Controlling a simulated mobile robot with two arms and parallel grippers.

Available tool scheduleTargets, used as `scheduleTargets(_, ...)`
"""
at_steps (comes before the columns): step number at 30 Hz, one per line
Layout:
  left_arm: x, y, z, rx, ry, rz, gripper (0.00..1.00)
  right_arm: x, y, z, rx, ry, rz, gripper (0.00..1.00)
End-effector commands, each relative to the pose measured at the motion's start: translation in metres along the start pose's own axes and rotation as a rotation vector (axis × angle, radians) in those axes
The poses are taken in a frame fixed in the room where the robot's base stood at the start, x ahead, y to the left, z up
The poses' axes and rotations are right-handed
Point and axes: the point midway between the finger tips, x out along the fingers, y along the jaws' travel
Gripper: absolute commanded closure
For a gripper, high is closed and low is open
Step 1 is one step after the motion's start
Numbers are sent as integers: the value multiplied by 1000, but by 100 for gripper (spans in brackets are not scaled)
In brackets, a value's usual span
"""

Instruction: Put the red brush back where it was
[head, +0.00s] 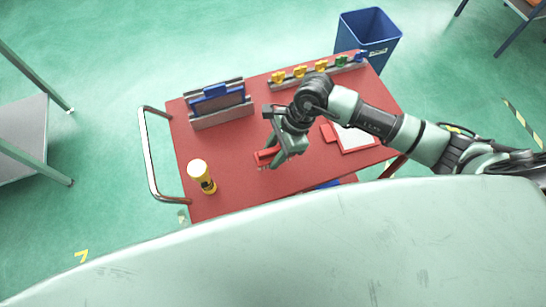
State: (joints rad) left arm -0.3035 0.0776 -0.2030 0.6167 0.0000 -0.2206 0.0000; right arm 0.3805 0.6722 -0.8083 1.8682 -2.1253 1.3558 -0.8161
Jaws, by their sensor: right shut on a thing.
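The red brush (264,156) is at my right gripper (273,160), over the middle of the red cart top (230,187). The gripper is shut on the brush, and its fingers and wrist hide part of it. I cannot tell whether the brush touches the cart top or is held a little above it. My left gripper is out of view.
A grey rack (222,118) holds a blue-framed panel (212,100). A rail (318,77) carries yellow, green and blue pieces. A white sheet on a red board (354,139) lies right. A blue bin (368,40) stands behind.

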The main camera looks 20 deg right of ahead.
Motion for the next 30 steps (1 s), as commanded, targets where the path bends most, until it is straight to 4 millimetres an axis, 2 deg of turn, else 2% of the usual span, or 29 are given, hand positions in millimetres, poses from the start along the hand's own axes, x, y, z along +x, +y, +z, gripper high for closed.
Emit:
scheduleTargets(13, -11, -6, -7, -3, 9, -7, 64, 46, -1, -18, 1, -2, -1, 100)
scheduleTargets(26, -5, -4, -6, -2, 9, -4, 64, 53, -1, -22, 0, -1, -2, 100)
scheduleTargets(27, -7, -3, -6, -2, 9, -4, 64, 52, -1, -22, 0, -1, -2, 56)
scheduleTargets(29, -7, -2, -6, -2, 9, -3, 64, 52, -1, -22, 0, -1, -2, 42)
scheduleTargets(30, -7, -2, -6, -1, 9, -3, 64, 52, -1, -22, 0, -1, -2, 42)
